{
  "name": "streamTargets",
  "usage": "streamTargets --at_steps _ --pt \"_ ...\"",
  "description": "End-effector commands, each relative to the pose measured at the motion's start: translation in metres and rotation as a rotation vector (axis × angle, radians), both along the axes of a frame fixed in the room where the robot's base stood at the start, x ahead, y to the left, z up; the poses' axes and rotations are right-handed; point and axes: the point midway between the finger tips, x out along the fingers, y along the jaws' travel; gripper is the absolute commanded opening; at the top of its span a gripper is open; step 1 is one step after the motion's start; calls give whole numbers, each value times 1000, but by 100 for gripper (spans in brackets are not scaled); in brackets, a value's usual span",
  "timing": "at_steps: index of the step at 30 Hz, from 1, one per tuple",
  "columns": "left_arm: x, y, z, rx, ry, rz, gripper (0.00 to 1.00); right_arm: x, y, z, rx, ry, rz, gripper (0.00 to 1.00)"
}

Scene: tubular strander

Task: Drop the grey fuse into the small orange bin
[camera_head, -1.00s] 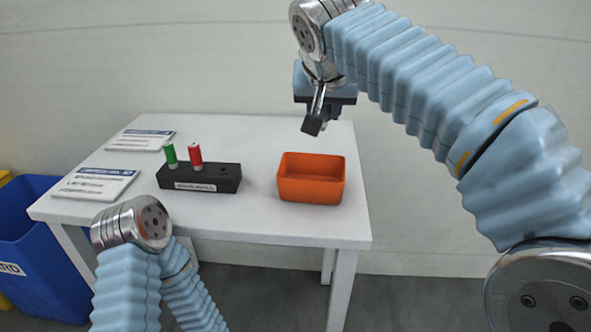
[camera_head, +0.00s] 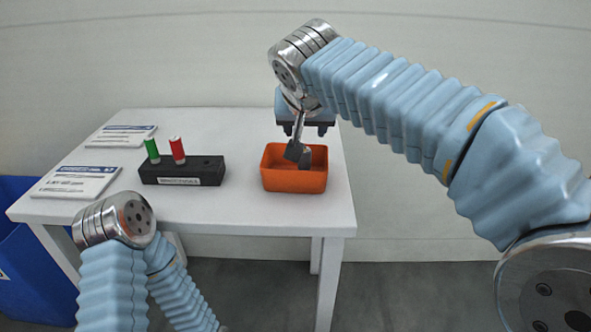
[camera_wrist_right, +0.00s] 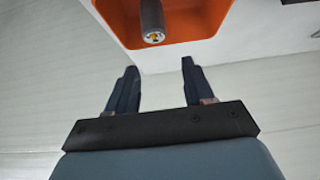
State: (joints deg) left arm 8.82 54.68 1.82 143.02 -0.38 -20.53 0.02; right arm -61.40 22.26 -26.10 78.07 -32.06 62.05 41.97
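The small orange bin (camera_head: 292,181) stands on the white table, below my right gripper (camera_head: 299,154). In the right wrist view the gripper's two fingers (camera_wrist_right: 158,68) are apart with nothing between them. The grey fuse (camera_wrist_right: 152,22), a grey cylinder with a metallic end, shows beyond the fingertips, inside the outline of the orange bin (camera_wrist_right: 205,28). It looks clear of both fingers. I cannot tell whether it rests on the bin floor. In the head view the fingers reach down over the bin opening. My left gripper is not in view.
A black fuse block (camera_head: 183,171) left of the bin holds a green fuse (camera_head: 152,150) and a red fuse (camera_head: 177,150). Two white signs (camera_head: 77,182) lie at the table's left. A blue bin (camera_head: 35,275) stands on the floor at left.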

Motion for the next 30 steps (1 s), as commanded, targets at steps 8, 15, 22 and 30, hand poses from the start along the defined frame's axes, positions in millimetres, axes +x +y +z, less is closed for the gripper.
streamTargets --at_steps 8,15,22,30 --pt "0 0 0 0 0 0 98 0 0 0 0 0 0 61" --pt "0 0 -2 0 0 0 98 -13 1 16 2 -2 3 61" --pt "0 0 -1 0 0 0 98 -49 1 59 2 -3 3 61" --pt "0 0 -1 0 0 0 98 -82 1 97 1 -1 2 61"
